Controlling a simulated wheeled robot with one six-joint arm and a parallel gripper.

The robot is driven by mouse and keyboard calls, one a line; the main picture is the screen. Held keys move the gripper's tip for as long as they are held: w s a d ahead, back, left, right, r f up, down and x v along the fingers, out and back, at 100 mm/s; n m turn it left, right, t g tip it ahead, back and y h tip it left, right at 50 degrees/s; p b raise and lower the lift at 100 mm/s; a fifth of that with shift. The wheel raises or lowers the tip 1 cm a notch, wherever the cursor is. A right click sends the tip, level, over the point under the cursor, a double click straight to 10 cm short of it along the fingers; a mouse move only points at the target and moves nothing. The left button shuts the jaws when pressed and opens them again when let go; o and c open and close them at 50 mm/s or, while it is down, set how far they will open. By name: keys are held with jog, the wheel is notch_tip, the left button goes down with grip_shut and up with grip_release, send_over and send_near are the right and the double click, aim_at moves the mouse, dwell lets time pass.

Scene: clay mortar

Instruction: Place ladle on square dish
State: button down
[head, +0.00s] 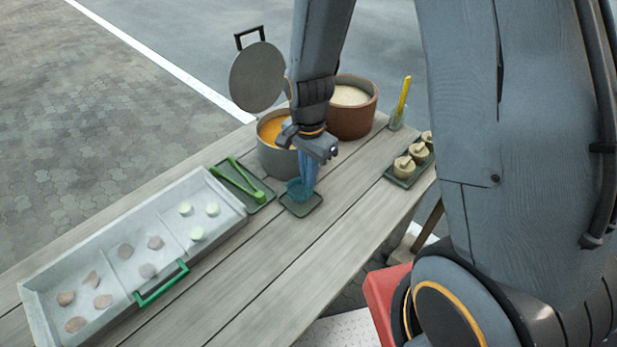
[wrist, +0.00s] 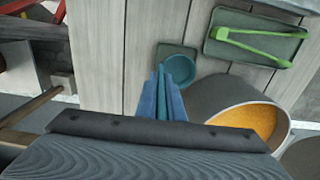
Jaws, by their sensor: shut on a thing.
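My gripper (head: 308,178) is shut on the teal ladle (head: 297,189), with its handle between the blue fingers. The ladle's bowl is low over the dark green square dish (head: 301,207). In the wrist view the bowl (wrist: 181,70) covers the lower right part of the dish (wrist: 167,50), and the handle lies between my fingertips (wrist: 161,85). I cannot tell whether the bowl touches the dish.
A grey pot (head: 275,158) with orange contents stands just behind, its lid (head: 257,77) raised. Green tongs (head: 238,180) lie on a tray to the left, beside a long sectioned box (head: 110,250). A brown pot (head: 352,115) and a jar tray (head: 405,180) stand right. The front planks are clear.

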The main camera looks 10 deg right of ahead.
jog(key=shift+f, duration=0.7)
jog(key=shift+f, duration=0.2)
jog(key=c, duration=1.9)
grip_release()
jog(key=shift+r, duration=0.1)
notch_tip(320, 180, up, 12)
jog(key=shift+r+b, duration=0.1)
jog(key=shift+b, duration=1.1)
